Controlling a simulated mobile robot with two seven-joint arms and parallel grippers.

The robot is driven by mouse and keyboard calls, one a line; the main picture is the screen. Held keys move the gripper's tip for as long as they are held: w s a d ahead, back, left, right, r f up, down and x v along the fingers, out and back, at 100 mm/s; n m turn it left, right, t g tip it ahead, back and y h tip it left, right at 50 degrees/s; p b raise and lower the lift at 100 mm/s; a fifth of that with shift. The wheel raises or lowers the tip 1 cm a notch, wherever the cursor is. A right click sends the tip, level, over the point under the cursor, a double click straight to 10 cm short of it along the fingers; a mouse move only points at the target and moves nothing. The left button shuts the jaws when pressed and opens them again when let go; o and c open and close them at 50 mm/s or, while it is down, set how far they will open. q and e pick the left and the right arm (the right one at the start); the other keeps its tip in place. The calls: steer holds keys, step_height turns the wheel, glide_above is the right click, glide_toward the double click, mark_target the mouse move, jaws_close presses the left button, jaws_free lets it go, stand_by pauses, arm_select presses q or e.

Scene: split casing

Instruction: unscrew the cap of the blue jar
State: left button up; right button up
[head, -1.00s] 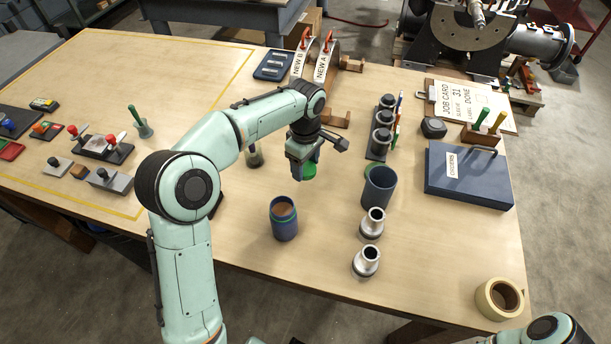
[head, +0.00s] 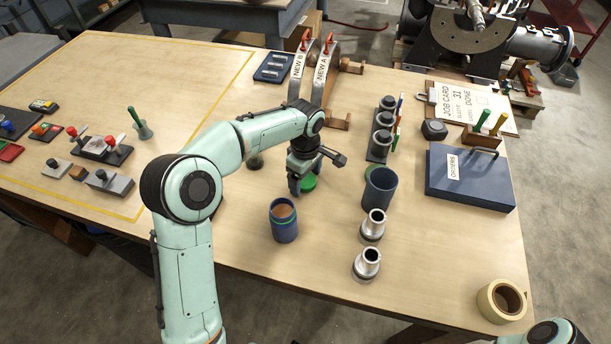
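The blue jar (head: 284,228) stands upright on the table, with its mouth uncovered and brown contents showing inside. A round green cap (head: 309,184) is at or just above the tabletop, behind and to the right of the jar, apart from it. My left gripper (head: 301,184) points down at the cap. One finger shows at the cap's left side; the other is hard to make out, so I cannot tell whether it grips the cap. My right gripper is out of view; only part of that arm shows at the bottom right.
A dark open cup (head: 379,188) and two metal fittings (head: 372,225) (head: 366,264) stand right of the jar. A rack of dark cylinders (head: 381,140) is behind them. A blue ORDERS box (head: 470,178) and a tape roll (head: 501,300) are farther right.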

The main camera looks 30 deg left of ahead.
mark_target(305, 180)
arm_select(q)
steer(key=shift+r, duration=0.3)
step_height(305, 180, up, 12)
steer(key=p, duration=0.2)
steer(key=shift+f, duration=0.15)
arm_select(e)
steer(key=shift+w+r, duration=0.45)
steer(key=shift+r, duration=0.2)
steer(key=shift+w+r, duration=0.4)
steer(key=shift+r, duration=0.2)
